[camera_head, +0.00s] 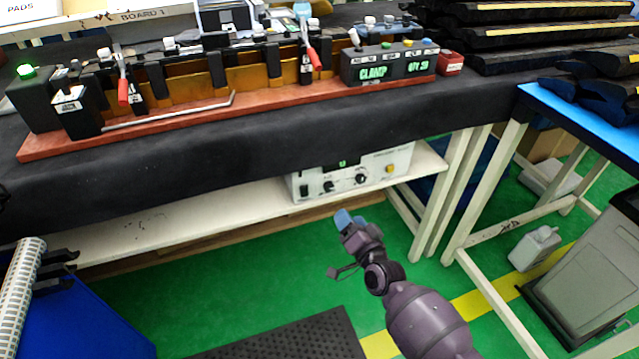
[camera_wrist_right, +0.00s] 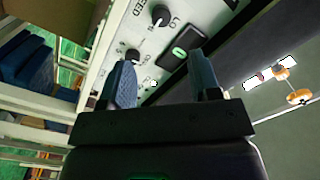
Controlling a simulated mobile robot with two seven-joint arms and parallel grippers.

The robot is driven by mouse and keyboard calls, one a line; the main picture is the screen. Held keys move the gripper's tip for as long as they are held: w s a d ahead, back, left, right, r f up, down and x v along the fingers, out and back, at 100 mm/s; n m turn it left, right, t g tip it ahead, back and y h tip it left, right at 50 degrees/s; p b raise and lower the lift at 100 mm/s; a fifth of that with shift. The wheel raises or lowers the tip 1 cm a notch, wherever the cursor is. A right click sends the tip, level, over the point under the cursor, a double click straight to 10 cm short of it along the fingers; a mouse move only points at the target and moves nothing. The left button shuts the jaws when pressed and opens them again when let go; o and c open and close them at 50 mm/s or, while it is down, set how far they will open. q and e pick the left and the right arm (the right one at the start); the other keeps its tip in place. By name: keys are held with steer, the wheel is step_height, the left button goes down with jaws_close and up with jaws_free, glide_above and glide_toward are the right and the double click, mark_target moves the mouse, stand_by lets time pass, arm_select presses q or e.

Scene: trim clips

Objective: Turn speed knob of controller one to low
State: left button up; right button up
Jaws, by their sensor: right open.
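The controller (camera_head: 312,184) is a pale box on the shelf under the bench. Its front has two dark knobs, a small green display (camera_head: 343,163) and a yellow button (camera_head: 389,169). In the right wrist view, one black knob (camera_wrist_right: 160,15) sits by partly visible "SPEED" lettering and a "LO" mark; where it points is unclear. A second knob (camera_wrist_right: 132,55) sits lower. My right gripper (camera_head: 343,218) is in front of and below the controller, apart from it. Its blue fingers (camera_wrist_right: 162,78) are open and empty, facing the panel. My left gripper is out of view.
Above, the black-covered bench carries a red-based fixture (camera_head: 150,125) and a clamp box (camera_head: 370,66). White table legs (camera_head: 440,205) stand right of the controller. A grey bin (camera_head: 590,260) is at the right, a blue bin (camera_head: 80,315) at lower left. Green floor lies open before the shelf.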

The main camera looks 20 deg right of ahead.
mark_target(331, 188)
steer(key=w, duration=0.3)
steer(key=w+b, duration=0.1)
steer(key=w, duration=0.2)
steer(key=w+b, duration=0.1)
steer(key=w, duration=0.2)
steer(key=shift+a+f, duration=0.1)
steer(key=shift+a, duration=0.2)
steer(key=shift+w, duration=0.35)
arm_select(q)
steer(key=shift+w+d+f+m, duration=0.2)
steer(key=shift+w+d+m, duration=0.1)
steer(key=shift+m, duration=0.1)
arm_select(e)
steer(key=shift+w, duration=0.6)
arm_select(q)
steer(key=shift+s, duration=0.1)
arm_select(e)
steer(key=shift+r, duration=0.2)
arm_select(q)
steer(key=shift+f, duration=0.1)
arm_select(e)
steer(key=c, duration=0.9)
